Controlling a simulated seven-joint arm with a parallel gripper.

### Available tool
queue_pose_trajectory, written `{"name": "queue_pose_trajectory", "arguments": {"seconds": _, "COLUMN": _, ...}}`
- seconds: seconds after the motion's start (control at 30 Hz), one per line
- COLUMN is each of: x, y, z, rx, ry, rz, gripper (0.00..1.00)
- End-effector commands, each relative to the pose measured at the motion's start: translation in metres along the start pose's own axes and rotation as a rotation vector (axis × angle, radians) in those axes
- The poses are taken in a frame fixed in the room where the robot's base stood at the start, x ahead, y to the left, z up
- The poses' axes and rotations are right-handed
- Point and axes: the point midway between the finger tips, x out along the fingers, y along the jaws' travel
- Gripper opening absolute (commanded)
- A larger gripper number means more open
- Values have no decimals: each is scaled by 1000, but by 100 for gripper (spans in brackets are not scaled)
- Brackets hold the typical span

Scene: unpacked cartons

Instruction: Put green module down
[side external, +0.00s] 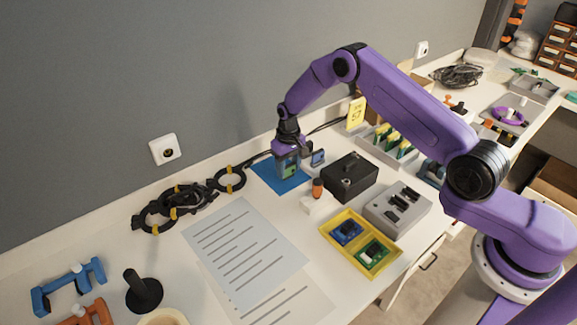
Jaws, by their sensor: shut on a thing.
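My gripper (289,157), at the end of the purple arm, points down over the blue mat (291,184). It is shut on a small green module (289,168), which is partly hidden by the fingers. The module is at or just above the mat; I cannot tell whether it touches. The yellow tray (327,230) at the front right holds a blue board (347,231) and another green board (373,254).
A small device with a screen (318,158) stands right beside my gripper. A black box (350,178), an orange-topped tool (317,188) and a grey box (398,209) are to the right. Coiled black cables (172,207) and printed sheets (245,249) lie to the left.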

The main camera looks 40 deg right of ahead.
Motion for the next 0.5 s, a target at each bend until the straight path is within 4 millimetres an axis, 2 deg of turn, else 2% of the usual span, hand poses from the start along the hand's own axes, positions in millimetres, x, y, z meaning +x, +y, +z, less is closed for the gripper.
{"name": "queue_pose_trajectory", "arguments": {"seconds": 0.5, "x": 7, "y": 0, "z": 0, "rx": 0, "ry": 0, "rz": 0, "gripper": 10}}
